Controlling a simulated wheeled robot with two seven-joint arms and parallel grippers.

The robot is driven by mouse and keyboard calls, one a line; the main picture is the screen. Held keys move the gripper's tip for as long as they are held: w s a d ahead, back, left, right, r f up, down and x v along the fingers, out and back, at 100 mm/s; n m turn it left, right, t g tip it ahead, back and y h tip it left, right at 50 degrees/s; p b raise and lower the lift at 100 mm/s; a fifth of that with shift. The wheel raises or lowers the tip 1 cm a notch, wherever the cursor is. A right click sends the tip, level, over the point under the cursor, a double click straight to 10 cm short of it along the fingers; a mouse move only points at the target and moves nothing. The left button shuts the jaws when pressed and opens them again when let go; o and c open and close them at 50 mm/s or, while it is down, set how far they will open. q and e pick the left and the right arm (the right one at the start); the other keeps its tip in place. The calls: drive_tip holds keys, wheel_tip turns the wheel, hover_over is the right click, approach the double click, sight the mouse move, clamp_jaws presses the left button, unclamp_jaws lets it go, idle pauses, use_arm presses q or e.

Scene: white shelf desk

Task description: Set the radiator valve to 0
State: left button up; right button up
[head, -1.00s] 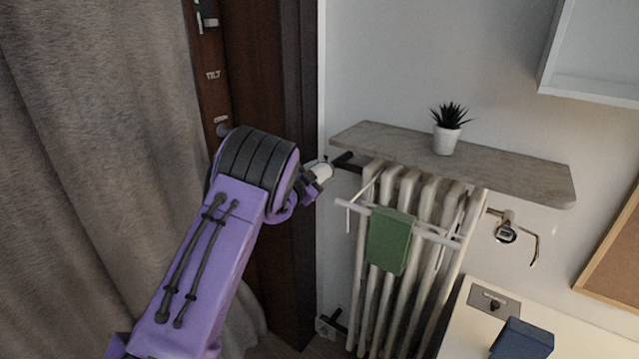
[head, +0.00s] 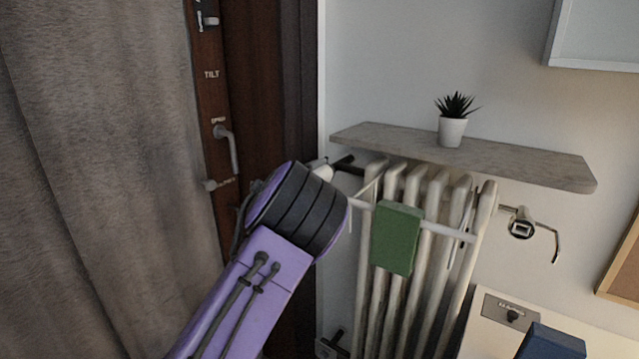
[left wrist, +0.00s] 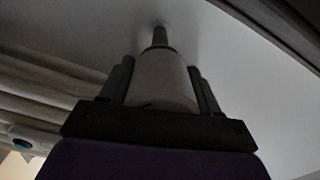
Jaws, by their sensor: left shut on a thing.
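The radiator valve (head: 322,171) is a pale knob at the upper left end of the radiator (head: 404,290), partly hidden behind my purple and black wrist in the head view. In the left wrist view the valve (left wrist: 163,80) is a pale cylinder with a narrow dark stem at its far end. My left gripper (left wrist: 160,72) has one dark finger on each side of the cylinder and is shut on it. I cannot read any number or mark on the knob. My right gripper is in neither view.
A grey shelf (head: 540,170) with a potted plant (head: 452,130) juts out above the radiator. A dark door (head: 265,90) and curtain (head: 100,150) stand left; a dark blue box (head: 550,343) is lower right.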

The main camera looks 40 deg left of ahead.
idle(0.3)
use_arm(q)
drive_tip(key=o, duration=1)
drive_tip(key=shift+o, duration=0.2)
drive_tip(key=shift+s+b, duration=0.3)
drive_tip(key=s+d+b, duration=0.1)
drive_tip(key=s+b, duration=0.1)
drive_tip(key=s, duration=0.8)
drive_tip(key=shift+d, duration=0.15)
